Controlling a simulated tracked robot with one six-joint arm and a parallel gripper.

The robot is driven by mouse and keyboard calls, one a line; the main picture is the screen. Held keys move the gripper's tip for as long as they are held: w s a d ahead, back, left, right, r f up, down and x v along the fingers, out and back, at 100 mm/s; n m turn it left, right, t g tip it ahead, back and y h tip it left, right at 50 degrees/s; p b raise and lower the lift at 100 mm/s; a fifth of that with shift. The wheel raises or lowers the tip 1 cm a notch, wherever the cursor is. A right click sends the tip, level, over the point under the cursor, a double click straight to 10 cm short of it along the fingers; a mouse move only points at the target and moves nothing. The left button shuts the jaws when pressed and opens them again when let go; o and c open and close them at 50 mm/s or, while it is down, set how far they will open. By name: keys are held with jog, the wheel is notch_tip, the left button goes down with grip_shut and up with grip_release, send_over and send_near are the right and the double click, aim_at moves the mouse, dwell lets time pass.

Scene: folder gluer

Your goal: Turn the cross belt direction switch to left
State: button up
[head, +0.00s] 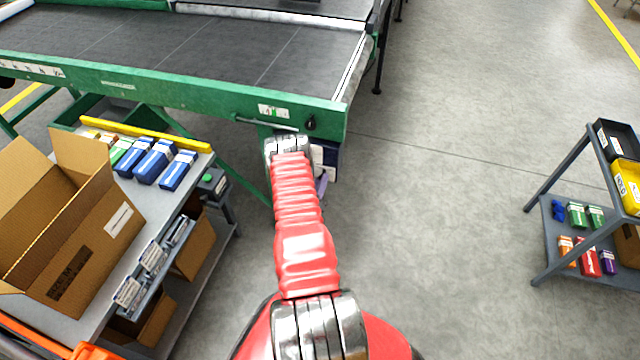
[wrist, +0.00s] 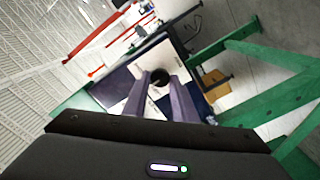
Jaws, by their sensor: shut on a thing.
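The cross belt direction switch shows as a round black knob (wrist: 160,75) on a pale plate in the wrist view. My gripper (wrist: 158,83) has its two purple-grey fingers on either side of the knob and is shut on it. In the head view a dark blue box (head: 331,158) with white labels hangs under the green conveyor frame's right end. My red arm hides much of that box and the knob. A bit of a purple finger (head: 322,183) shows beside my arm. I cannot tell which way the knob points.
The green-framed conveyor (head: 200,95) runs across the back. A bench (head: 130,250) with an open carton (head: 75,225) and several small boxes stands at left. A shelf cart (head: 575,180) stands at right. The floor between my arm and the cart is clear.

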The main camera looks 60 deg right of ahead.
jog(key=shift+w+a+f+n, duration=0.1)
jog(key=shift+n, duration=2.05)
jog(key=shift+w+f+n, duration=0.1)
jog(key=shift+n, duration=2.05)
jog(key=o, duration=0.7)
jog(key=shift+c, duration=0.2)
jog(key=o, duration=0.4)
jog(key=shift+c, duration=0.2)
jog(key=shift+s, duration=0.1)
jog(key=s+a, duration=0.2)
jog(key=a, duration=1.1)
jog(key=shift+a, duration=0.3)
